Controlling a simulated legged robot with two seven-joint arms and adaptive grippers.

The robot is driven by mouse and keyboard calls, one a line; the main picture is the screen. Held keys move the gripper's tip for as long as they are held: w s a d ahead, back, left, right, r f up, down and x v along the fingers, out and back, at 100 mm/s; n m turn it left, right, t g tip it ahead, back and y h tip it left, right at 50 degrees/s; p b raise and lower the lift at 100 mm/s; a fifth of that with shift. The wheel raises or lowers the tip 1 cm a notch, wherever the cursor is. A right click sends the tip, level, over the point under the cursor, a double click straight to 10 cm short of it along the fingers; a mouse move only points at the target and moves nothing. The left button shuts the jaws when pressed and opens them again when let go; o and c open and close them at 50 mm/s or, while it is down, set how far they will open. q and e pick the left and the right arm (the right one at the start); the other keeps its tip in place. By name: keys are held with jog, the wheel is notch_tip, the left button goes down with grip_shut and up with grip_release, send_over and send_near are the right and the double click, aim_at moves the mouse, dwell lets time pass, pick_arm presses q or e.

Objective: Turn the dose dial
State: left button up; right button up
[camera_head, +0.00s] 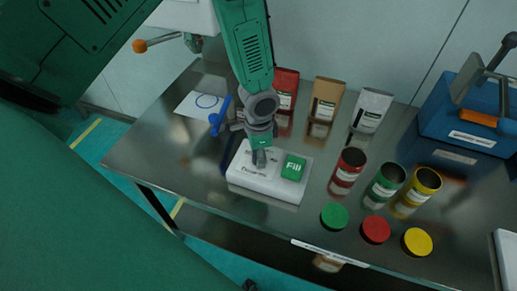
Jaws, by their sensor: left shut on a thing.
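A white dosing panel (262,188) with a green button marked "Fill" (293,167) sits on the steel table. My left gripper (259,160) points down onto the panel, left of the button. Its fingers are shut on the dose dial, which they hide almost wholly, so I cannot tell the dial's setting. My right gripper is not in view.
Red, brown and white pouches (327,99) stand behind. Red, green and yellow tins (385,183) stand at right, with matching lids (375,229) in front. A blue machine (470,115) stands back right. A blue-handled object (220,115) is close left of my gripper.

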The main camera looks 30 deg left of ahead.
pick_arm(q)
jog(key=shift+w+d+m+p, duration=0.1)
jog(key=shift+w+m+p, duration=0.2)
jog(key=shift+m, duration=0.7)
jog(key=o, duration=1.1)
jog(key=shift+o, duration=0.2)
jog(key=shift+f, duration=0.1)
jog(key=shift+r, duration=0.4)
notch_tip(320, 180, up, 11)
